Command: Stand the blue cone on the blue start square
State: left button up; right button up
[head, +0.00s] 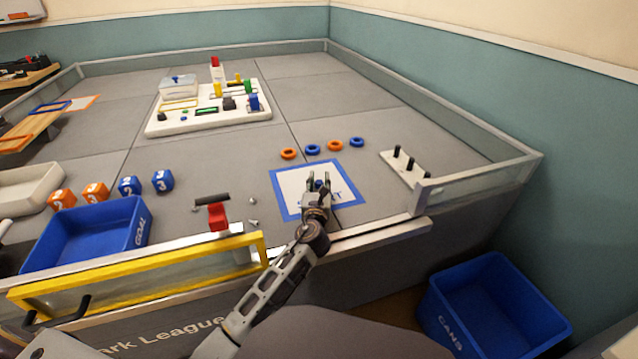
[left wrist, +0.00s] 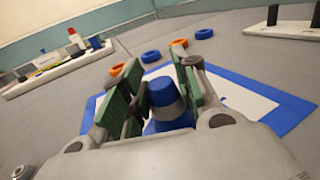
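The blue cone (head: 319,185) has a pale band and stands roughly upright between the fingers of my left gripper (head: 319,183). In the left wrist view the cone (left wrist: 163,97) has a green-padded finger close against each side, so the left gripper (left wrist: 162,85) looks shut on it. The blue start square (head: 279,195), a blue border around a white middle, lies beneath and around the cone; it also shows in the left wrist view (left wrist: 285,112). The cone's foot is hidden, so I cannot tell whether it touches the square. My right gripper is not in view.
Orange and blue rings (head: 313,149) lie behind the square. A white peg board (head: 405,168) stands to its right, near the low field wall (head: 480,180). A red block with a black bar (head: 217,215) and small grey pieces are to the left.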

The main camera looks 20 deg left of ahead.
aim_at(319, 184)
pick_arm(q)
jog(key=o, duration=0.4)
jog(key=shift+r, duration=0.1)
jog(key=shift+p+v, duration=0.95)
jog(key=shift+v, duration=2.55)
jog(key=shift+p+v, duration=0.35)
jog(key=shift+v, duration=1.65)
jog(key=shift+s, duration=0.5)
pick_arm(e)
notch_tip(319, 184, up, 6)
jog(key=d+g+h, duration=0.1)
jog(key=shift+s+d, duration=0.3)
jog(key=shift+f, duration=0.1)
